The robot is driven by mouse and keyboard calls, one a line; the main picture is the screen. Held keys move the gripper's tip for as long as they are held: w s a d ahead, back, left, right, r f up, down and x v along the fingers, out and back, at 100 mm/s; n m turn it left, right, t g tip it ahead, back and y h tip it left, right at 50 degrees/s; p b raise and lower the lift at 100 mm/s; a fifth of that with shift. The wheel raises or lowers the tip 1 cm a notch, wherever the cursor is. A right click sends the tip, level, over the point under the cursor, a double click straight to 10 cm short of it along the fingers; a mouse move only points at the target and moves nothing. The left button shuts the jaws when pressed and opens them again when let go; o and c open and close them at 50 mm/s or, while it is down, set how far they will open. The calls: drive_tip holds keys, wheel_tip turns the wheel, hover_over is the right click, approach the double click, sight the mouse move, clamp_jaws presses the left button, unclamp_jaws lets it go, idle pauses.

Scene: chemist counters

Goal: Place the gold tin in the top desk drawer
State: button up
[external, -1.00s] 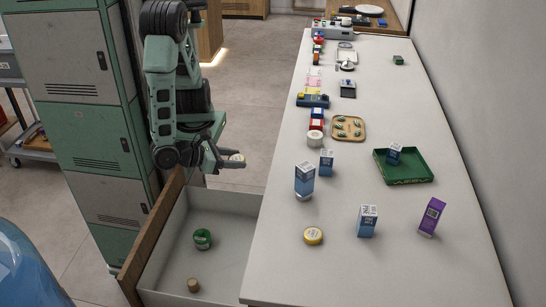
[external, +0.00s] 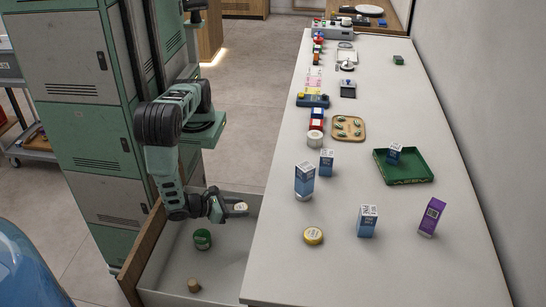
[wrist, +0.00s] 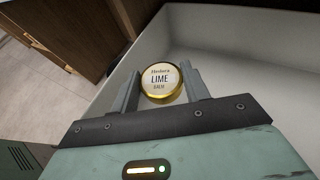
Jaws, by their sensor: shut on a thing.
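My gripper (external: 232,210) is shut on a gold tin (wrist: 161,82), a round tin with a gold rim and a cream lid reading "LIME". It shows small in the external view (external: 241,206). The gripper holds it over the far end of the open desk drawer (external: 224,266); the exact height above the drawer floor is hard to tell. In the wrist view, one finger is on each side of the tin, with the pale drawer (wrist: 225,45) behind it. A green tin (external: 202,239) and a small tan piece (external: 193,285) lie in the drawer.
Several boxes, a green tray (external: 405,180) and a wooden tray (external: 348,128) stand on the counter. The drawer's wooden front (external: 140,250) is at left. A green cabinet (external: 80,130) stands behind.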

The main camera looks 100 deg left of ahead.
wheel_tip(320, 180, down, 7)
drive_tip(key=shift+f, duration=0.1)
idle(0.3)
drive_tip(key=shift+f+b, duration=0.45)
drive_tip(key=shift+f, duration=0.1)
drive_tip(key=o, duration=1)
drive_tip(key=shift+r, duration=0.1)
